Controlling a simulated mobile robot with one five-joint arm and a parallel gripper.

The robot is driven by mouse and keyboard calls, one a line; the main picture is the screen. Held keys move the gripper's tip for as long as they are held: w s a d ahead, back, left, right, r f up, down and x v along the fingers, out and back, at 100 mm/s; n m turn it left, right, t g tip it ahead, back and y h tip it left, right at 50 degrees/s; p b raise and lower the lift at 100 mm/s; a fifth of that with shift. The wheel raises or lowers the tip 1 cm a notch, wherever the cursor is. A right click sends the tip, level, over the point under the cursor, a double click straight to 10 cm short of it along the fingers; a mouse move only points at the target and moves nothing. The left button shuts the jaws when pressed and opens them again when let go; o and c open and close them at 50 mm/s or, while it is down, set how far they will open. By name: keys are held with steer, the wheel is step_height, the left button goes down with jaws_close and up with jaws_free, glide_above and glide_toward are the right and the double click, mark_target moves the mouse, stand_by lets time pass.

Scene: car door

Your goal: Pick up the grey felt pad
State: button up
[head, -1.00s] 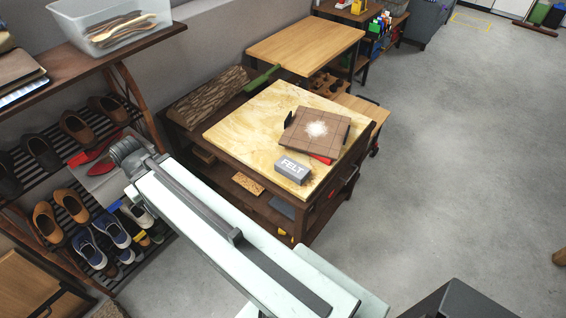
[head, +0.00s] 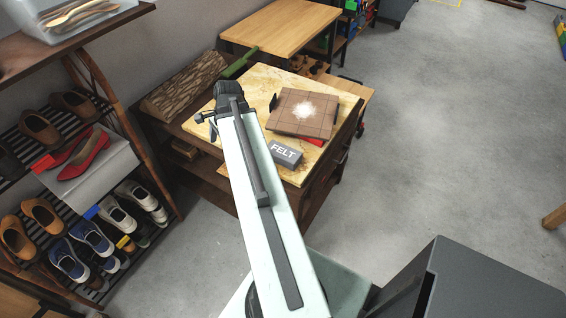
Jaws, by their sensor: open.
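The grey felt pad (head: 285,152), a small block with the word FELT on it, lies near the front edge of the pale wooden worktop (head: 258,88). My gripper (head: 207,124) is at the far end of my pale arm, left of the pad and apart from it, by the worktop's left side. Its jaws are open and show small and dark, with nothing visible between them. The pad's top is in clear view.
A brown tiled board (head: 302,112) with white powder lies just behind the pad, with a red item (head: 313,142) at its edge. A log (head: 186,85) lies behind my gripper. A shoe rack (head: 95,190) stands at left. Open floor (head: 440,130) is at right.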

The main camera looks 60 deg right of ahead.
steer(key=s+d+f+m+t+b, duration=0.1)
steer(key=s+d+f+m+b, duration=0.15)
steer(key=s+d+m, duration=0.8)
steer(key=m+t+h, duration=0.1)
steer(key=m, duration=0.2)
glide_above(280, 150)
steer(key=s, duration=0.2)
steer(key=shift+s+d+f+b, duration=0.15)
steer(key=shift+d+f+b, duration=0.15)
steer(key=shift+d+f, duration=0.15)
steer(key=shift+b+x, duration=1.2)
steer(key=shift+f, duration=0.2)
steer(key=shift+r, duration=0.1)
steer(key=b+x, duration=0.5)
steer(key=shift+a, duration=0.4)
steer(key=shift+f, duration=0.3)
steer(key=c, duration=1.5)
steer(key=shift+r, duration=0.1)
